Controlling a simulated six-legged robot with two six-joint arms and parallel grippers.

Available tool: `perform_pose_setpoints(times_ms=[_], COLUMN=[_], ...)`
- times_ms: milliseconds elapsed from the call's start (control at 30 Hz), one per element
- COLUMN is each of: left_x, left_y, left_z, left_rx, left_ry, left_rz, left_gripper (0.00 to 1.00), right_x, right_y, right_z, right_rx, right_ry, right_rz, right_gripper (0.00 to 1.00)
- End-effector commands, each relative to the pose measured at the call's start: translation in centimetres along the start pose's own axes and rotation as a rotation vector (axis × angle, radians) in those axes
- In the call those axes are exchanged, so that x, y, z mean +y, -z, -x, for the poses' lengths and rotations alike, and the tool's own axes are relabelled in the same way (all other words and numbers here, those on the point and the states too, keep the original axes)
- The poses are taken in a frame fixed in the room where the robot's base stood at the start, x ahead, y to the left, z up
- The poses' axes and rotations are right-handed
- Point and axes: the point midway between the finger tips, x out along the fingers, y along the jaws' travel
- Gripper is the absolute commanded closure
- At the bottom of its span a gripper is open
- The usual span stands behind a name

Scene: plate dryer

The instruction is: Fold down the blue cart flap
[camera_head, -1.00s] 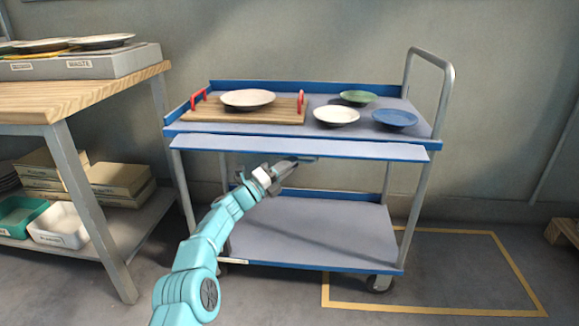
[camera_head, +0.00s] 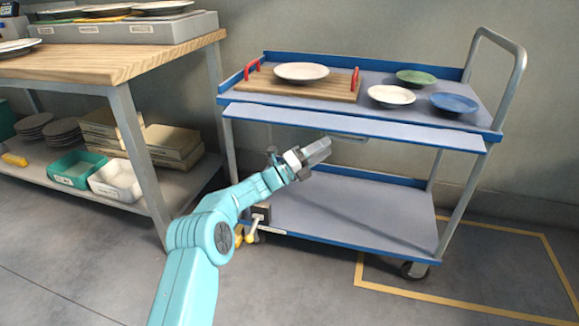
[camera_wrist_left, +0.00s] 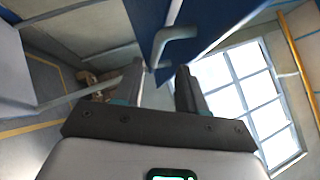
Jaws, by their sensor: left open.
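The blue cart (camera_head: 470,137) stands ahead with its flap (camera_head: 340,124) sticking out roughly level along the near side of the top shelf. A thin grey bar (camera_head: 345,136) shows under the flap; in the left wrist view a bent grey handle (camera_wrist_left: 177,34) hangs under a blue surface (camera_wrist_left: 205,20). My left gripper (camera_head: 322,150) is below the flap, above the lower shelf. In the left wrist view its fingers (camera_wrist_left: 160,84) are apart, with the handle just beyond them and nothing visibly held. My right gripper is not in view.
The top shelf carries a wooden tray (camera_head: 262,84) with red handles and a white plate (camera_head: 301,72), plus white (camera_head: 391,95), green (camera_head: 416,77) and blue (camera_head: 454,103) plates. The lower shelf (camera_head: 350,212) is empty. A wooden table (camera_head: 100,68) stands left.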

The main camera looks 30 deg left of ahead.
Motion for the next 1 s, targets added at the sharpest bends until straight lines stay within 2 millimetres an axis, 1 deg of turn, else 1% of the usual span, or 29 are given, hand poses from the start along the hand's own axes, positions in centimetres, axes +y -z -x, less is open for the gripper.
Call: perform_pose_setpoints(times_ms=[33,200,300,400,500,600,833,867,900,967,1000], left_x=[-0.3,-0.4,-0.3,-0.2,-0.2,-0.2,-0.1,-0.1,-0.1,-0.1,-0.1], left_y=[-0.3,-0.3,-0.2,-0.2,-0.2,-0.1,-0.1,-0.1,-0.1,-0.1,-0.1], left_z=[1.2,5.7,7.9,9.5,10.5,10.9,11.0,11.0,11.0,11.0,11.0], left_rx=[-0.002,-0.004,-0.004,-0.002,-0.002,-0.002,-0.001,-0.001,-0.001,-0.001,-0.001], left_ry=[-0.003,-0.003,-0.001,0.0,0.002,0.002,0.002,0.002,0.002,0.002,0.002], left_rz=[0.002,0.001,0.001,-0.001,-0.001,-0.001,-0.001,-0.001,0.002,0.028,0.067], left_gripper=[0.6,0.6,0.6,0.6,0.6,0.6,0.6,0.63,0.76,0.96,1.0], right_x=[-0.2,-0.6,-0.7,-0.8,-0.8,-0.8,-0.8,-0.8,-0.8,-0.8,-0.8], right_y=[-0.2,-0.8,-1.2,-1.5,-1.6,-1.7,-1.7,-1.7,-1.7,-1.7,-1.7], right_z=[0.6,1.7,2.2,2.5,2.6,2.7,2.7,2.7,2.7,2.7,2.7], right_rx=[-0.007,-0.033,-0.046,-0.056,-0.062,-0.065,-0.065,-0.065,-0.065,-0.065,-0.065], right_ry=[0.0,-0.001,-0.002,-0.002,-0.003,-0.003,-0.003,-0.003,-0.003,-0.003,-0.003], right_rz=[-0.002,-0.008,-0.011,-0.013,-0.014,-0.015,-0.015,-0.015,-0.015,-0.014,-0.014], right_gripper=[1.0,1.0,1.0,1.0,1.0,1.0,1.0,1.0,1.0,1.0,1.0])
